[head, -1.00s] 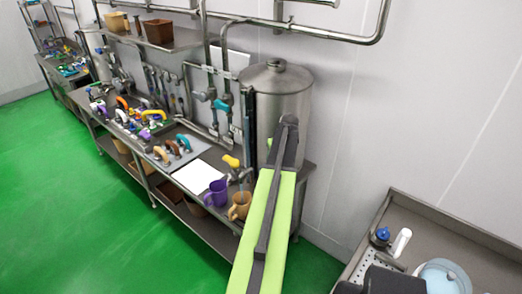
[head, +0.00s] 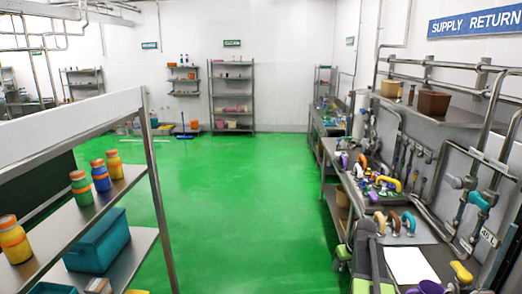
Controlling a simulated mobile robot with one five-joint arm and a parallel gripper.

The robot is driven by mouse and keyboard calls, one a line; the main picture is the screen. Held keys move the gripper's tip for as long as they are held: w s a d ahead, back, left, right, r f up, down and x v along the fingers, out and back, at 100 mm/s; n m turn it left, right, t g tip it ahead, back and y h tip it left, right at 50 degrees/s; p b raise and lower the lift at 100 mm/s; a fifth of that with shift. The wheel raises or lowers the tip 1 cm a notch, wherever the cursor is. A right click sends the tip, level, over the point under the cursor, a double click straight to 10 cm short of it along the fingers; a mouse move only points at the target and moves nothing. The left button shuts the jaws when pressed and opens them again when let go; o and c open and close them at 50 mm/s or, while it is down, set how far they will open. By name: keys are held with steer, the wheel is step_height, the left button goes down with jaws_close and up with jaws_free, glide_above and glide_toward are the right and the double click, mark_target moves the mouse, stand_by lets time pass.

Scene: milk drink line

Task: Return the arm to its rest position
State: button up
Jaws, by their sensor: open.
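Part of my own arm (head: 368,262), dark grey with lime-green panels, shows at the lower edge, right of centre, in the head view. It stands in front of the near end of the steel workbench and hides part of it. I cannot make out any gripper jaws in this view.
The steel workbench (head: 421,245) runs along the right wall with coloured handles, a white sheet (head: 411,265) and pipes above. At left, a shelf rack (head: 130,252) holds several small bottles and a teal bin (head: 97,242). The green floor (head: 245,205) between is clear.

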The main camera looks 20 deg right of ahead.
steer(key=a+f+n+g+y+b, duration=0.1)
steer(key=a+f+n+b, duration=0.3)
steer(key=a, duration=1)
steer(key=a+f+m+g+b, duration=0.1)
steer(key=a+f+b, duration=0.3)
steer(key=a, duration=1.1)
steer(key=s+a+f+m+g, duration=0.1)
steer(key=s+a+f+m, duration=0.1)
steer(key=s+a, duration=0.4)
steer(key=s, duration=0.3)
steer(key=shift+a+f+g+h, duration=0.15)
steer(key=shift+f+g+h, duration=0.25)
